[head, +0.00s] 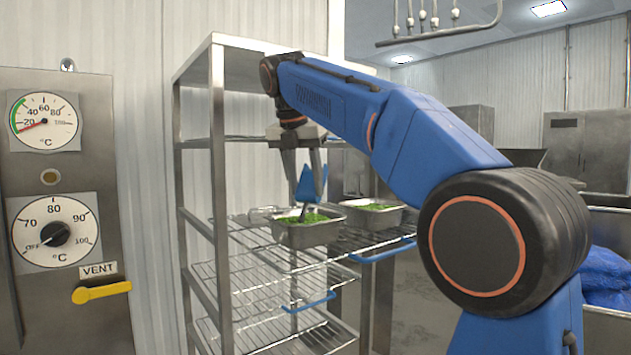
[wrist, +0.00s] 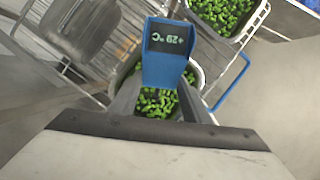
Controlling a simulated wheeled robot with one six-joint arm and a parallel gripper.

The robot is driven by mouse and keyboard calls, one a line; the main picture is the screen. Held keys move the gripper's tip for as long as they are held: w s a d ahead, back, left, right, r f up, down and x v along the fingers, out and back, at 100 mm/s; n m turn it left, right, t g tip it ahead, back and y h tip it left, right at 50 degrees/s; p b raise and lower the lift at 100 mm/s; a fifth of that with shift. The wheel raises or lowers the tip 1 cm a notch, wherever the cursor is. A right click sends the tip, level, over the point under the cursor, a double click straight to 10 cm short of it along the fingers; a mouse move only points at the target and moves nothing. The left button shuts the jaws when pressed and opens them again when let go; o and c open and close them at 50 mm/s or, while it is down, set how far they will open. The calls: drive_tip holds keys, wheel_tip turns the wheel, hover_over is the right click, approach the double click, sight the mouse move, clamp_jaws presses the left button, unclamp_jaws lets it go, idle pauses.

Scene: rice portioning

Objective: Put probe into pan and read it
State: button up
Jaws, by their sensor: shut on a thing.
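My gripper (head: 306,186) is shut on the blue probe (head: 310,185) above the front pan. The probe's blue head shows in the wrist view (wrist: 165,68) with a dark display that seems to read about +20 or +29 °C. In the head view the probe's dark stem reaches down into the green contents of the front pan (head: 303,236); how deep the tip goes is hidden. The front pan, metal and full of green pieces, stands on a wire shelf of the rack. A second such pan (head: 378,219) stands behind it to the right.
The steel rack (head: 219,190) has several wire shelves (head: 290,288), the lower ones empty, with blue handles (head: 385,252). A panel at left carries a dial gauge (head: 45,121), a knob (head: 54,233) and a yellow vent lever (head: 101,292). Blue bags (head: 606,275) lie at right.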

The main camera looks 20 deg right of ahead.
sight(305, 193)
drive_tip(key=shift+r, duration=3.55)
drive_tip(key=s+a+f+m+y, duration=0.1)
drive_tip(key=s+a+f+m, duration=0.2)
drive_tip(key=s+a+m, duration=0.5)
drive_tip(key=s+a+f+m, duration=0.4)
drive_tip(key=s+a+m, duration=0.1)
drive_tip(key=s+a, duration=0.55)
drive_tip(key=s+a+f+m, duration=0.1)
drive_tip(key=s+f+m, duration=0.3)
drive_tip(key=s, duration=0.3)
drive_tip(key=s+a+f+m+t+y, duration=0.1)
drive_tip(key=s+f+m, duration=0.3)
drive_tip(key=s, duration=0.3)
drive_tip(key=s+a+f+m+y, duration=0.1)
drive_tip(key=s+f+m, duration=0.3)
drive_tip(key=s+m, duration=0.2)
drive_tip(key=shift+s+a+m, duration=0.3)
drive_tip(key=shift+s+a, duration=0.1)
drive_tip(key=shift+s, duration=0.2)
drive_tip(key=shift+w, duration=0.1)
